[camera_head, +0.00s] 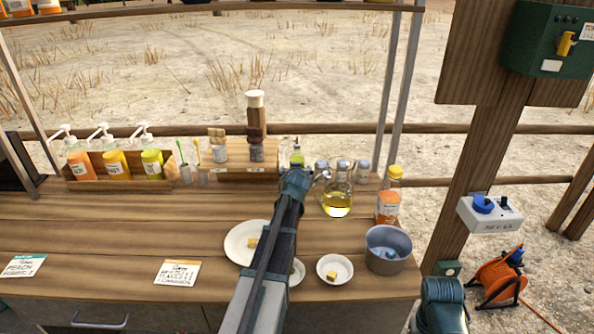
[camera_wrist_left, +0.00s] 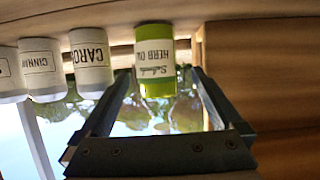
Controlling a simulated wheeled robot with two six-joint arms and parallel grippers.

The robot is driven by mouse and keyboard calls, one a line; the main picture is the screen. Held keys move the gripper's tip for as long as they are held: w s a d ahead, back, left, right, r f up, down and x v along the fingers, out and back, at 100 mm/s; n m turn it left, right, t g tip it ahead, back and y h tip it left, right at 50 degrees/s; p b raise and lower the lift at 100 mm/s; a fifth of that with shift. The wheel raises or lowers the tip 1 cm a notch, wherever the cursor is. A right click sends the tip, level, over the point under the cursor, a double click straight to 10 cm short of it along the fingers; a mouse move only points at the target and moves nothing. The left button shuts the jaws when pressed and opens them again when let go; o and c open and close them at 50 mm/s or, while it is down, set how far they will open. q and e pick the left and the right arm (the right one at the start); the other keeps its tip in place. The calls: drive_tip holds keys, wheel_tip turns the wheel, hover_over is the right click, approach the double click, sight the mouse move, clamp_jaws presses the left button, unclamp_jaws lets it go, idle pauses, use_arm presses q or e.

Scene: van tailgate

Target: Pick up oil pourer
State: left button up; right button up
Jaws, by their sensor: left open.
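A green oil bottle labelled "Herb Oil" (camera_head: 297,157) stands at the back of the wooden counter, its lower part hidden behind my left gripper (camera_head: 298,177) in the head view. In the left wrist view the bottle (camera_wrist_left: 155,82) appears upside down, between the two open fingers of my left gripper (camera_wrist_left: 160,75). The fingers are apart and nothing is held; I cannot tell how far they reach around the bottle. A glass cruet of yellow oil (camera_head: 337,204) stands just right of the gripper.
Several spice jars (camera_wrist_left: 92,60) stand beside the bottle. A wooden rack (camera_head: 238,150) is to its left and an orange-labelled bottle (camera_head: 388,205) to the right. A plate (camera_head: 235,245), small bowl (camera_head: 345,268) and metal pot (camera_head: 389,258) stand nearer.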

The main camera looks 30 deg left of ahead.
use_arm(q)
drive_tip(key=shift+b+x, duration=1.6)
drive_tip(key=shift+x, duration=2.25)
drive_tip(key=shift+d, duration=0.2)
drive_tip(key=shift+c, duration=0.6)
clamp_jaws()
